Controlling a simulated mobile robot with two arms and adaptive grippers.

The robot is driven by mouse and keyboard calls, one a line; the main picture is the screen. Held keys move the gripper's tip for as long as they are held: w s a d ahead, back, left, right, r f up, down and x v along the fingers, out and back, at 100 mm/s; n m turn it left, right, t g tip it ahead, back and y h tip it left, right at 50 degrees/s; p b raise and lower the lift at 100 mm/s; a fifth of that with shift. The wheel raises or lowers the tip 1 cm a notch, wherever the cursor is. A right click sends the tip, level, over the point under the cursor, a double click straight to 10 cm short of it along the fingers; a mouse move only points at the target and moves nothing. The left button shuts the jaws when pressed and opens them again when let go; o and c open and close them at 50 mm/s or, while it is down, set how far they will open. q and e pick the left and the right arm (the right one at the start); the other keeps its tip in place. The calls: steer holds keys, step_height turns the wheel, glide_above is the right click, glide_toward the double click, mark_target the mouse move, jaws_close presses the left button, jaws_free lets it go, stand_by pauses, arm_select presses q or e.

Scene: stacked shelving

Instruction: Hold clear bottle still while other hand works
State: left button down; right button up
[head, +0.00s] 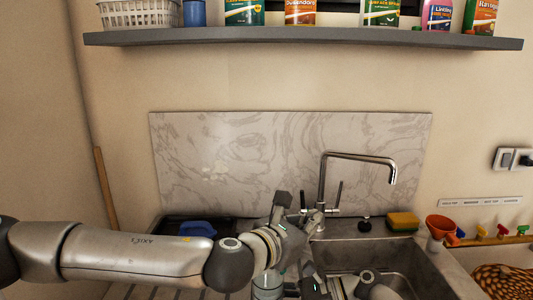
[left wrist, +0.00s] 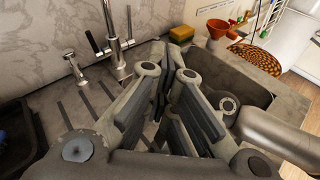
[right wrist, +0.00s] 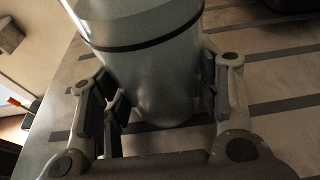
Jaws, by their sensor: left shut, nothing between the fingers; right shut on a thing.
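The clear bottle (right wrist: 160,70), pale and see-through with a dark band around it, stands between the fingers of my right gripper (right wrist: 160,95) in the right wrist view. The fingers touch it on both sides, low on its body. In the head view, part of the bottle (head: 268,286) shows at the bottom edge below my left wrist. My left gripper (left wrist: 172,75) is shut and empty, in front of the sink area in the left wrist view. In the head view my left gripper (head: 292,212) is above the counter near the tap. The bottle's top is out of view.
A tap (head: 322,185) rises behind my left gripper. The sink (head: 425,275) lies to the right, with a yellow sponge (head: 403,221) and an orange funnel (head: 440,226) at its edge. A shelf (head: 300,39) with several bottles hangs above. A blue item (head: 197,229) lies behind my left arm.

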arm_select(q)
steer(key=shift+s+f+m+g+h, duration=0.65)
steer(key=shift+s+m+g+h, duration=0.1)
steer(key=shift+m+g, duration=0.25)
steer(key=shift+s+f+m+g+h, duration=0.7)
steer(key=shift+m+g, duration=0.2)
steer(key=shift+g, duration=0.2)
steer(key=shift+s, duration=0.1)
steer(key=shift+s+a+m+g+h, duration=0.2)
steer(key=shift+s+m+g+h, duration=0.15)
steer(key=shift+s+m+g, duration=0.55)
steer(key=shift+s+a+m+g+h, duration=0.15)
steer(key=shift+s+m+g+h, duration=0.25)
steer(key=shift+m+g, duration=0.85)
steer(key=shift+s+a+m+g+h, duration=0.25)
steer(key=shift+s+m+g, duration=0.5)
steer(key=shift+g, duration=0.6)
steer(key=c, duration=1.6)
jaws_free()
steer(key=shift+d, duration=0.1)
steer(key=shift+c, duration=0.2)
steer(key=shift+w+r, duration=0.1)
steer(key=shift+r, duration=0.05)
steer(key=shift+w+r, duration=0.2)
steer(key=shift+r, duration=1.6)
